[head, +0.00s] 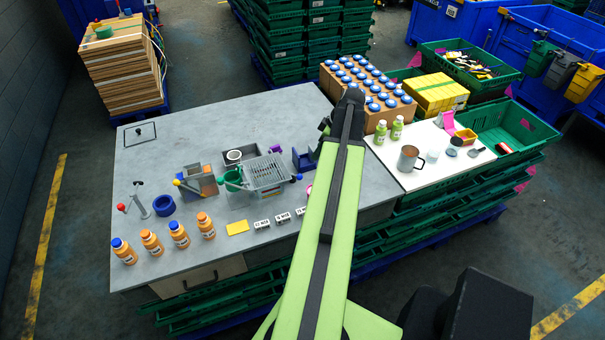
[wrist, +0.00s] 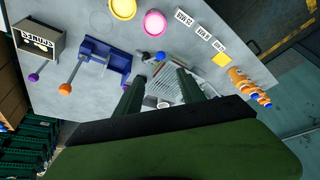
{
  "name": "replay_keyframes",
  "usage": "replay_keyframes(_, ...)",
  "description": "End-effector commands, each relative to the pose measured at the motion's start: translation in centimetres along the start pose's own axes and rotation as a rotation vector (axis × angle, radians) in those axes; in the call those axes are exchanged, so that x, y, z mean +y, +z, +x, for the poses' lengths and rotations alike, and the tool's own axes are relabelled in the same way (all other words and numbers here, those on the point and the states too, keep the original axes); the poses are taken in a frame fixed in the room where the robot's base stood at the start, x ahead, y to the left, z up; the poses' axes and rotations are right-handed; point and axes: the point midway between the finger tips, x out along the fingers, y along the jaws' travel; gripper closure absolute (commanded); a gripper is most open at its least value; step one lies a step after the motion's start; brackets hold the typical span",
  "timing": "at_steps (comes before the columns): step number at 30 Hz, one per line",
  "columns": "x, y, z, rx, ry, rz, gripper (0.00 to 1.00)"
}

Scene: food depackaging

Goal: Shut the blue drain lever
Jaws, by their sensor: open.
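The blue drain lever shows as a blue ball knob (head: 297,177) at the right end of the grey slotted rack (head: 265,172) on the table. In the wrist view a blue knob (wrist: 160,57) sits just beyond and between my fingertips, apart from both. The lever's exact angle is too small to tell. My gripper (wrist: 160,76) is open and empty, with its two dark green fingers apart and the slotted rack partly showing between and behind them.
A dark blue bracket (wrist: 106,60) stands beside the knob, with orange-knobbed and purple-knobbed rods near it. Yellow (wrist: 123,8) and pink (wrist: 154,22) round items and several white labels lie close by. Orange bottles (head: 179,235) line the front left. The table's back left is mostly clear.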

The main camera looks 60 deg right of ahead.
Motion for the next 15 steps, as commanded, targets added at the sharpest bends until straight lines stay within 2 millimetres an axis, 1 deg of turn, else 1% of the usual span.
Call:
replay_keyframes(2,0.0,0.0,0.5,0.000,0.000,-0.001,0.54)
replay_keyframes(5,0.0,0.2,1.9,-0.001,0.000,0.000,0.54)
replay_keyframes(15,-0.1,0.3,9.6,-0.002,-0.002,0.000,0.54)
